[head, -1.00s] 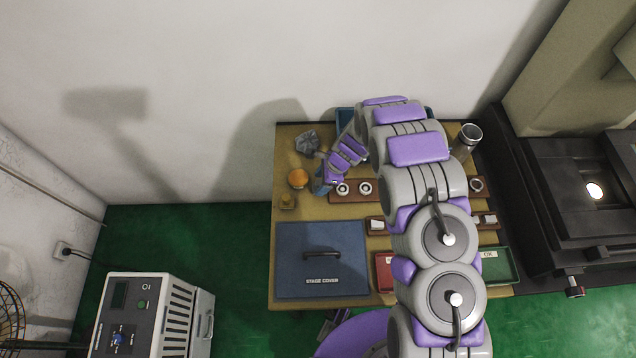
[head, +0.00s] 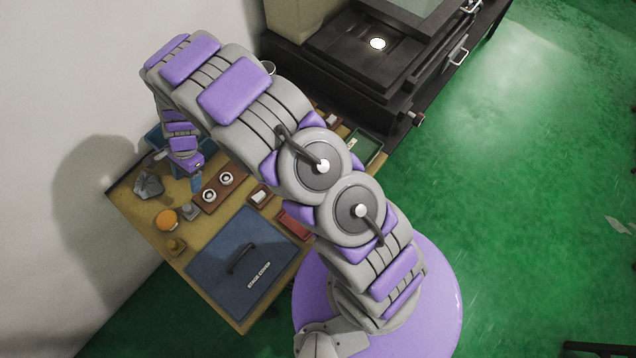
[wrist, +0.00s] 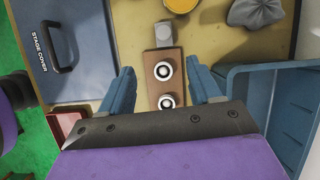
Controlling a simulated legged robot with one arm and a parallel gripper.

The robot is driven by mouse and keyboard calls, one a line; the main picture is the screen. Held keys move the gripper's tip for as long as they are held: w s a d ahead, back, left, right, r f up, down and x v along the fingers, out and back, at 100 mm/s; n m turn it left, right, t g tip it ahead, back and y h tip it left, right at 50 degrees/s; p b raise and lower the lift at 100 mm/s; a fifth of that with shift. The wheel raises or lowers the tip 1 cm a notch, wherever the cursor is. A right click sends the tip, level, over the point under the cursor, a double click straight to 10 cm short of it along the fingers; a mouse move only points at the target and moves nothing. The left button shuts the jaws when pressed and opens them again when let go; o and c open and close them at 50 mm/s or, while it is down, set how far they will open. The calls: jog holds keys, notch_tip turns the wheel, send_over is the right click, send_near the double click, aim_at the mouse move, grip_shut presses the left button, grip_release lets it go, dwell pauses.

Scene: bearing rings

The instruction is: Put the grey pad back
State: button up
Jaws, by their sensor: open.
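A small grey block (head: 190,211), which looks like the grey pad, sits on the table by the end of the wooden ring rack (head: 207,206). In the wrist view, the grey block (wrist: 163,34) touches or nearly touches the far end of the rack (wrist: 177,67), ahead of my fingertips. My gripper (wrist: 160,67) is open, its blue fingers apart over the rack, with two pale rings (wrist: 165,86) showing between them. Nothing is held. In the head view, my gripper (head: 196,182) hangs near the rack; its fingers show only partly.
The blue stage cover (head: 240,262) lies at the table front. An orange round thing (head: 166,220), a brass-coloured piece (head: 175,246) and a grey crumpled bag (head: 148,184) stand left. A blue bin (wrist: 250,90) is close beside my gripper. A dark machine (head: 375,60) stands behind right.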

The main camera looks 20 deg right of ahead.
jog(key=s+d+r+n+h, duration=0.1)
jog(key=s+d+r+n, duration=0.25)
jog(key=d+r, duration=0.6)
jog(key=s+d+r+n, duration=0.2)
jog(key=s+d+r, duration=0.3)
jog(key=d+r, duration=0.45)
jog(key=s+d+r+n+h, duration=0.1)
jog(key=s+d+r+n, duration=0.1)
jog(key=s, duration=0.5)
jog(key=s+d+r+n+h, duration=0.1)
jog(key=s+d+r+n, duration=0.1)
jog(key=s+d+r, duration=0.2)
jog(key=s+d+r+n, duration=0.2)
jog(key=s+d, duration=0.5)
jog(key=s, duration=0.5)
jog(key=shift+d+r+h, duration=0.3)
jog(key=shift+r+h, duration=0.1)
jog(key=shift+r, duration=0.5)
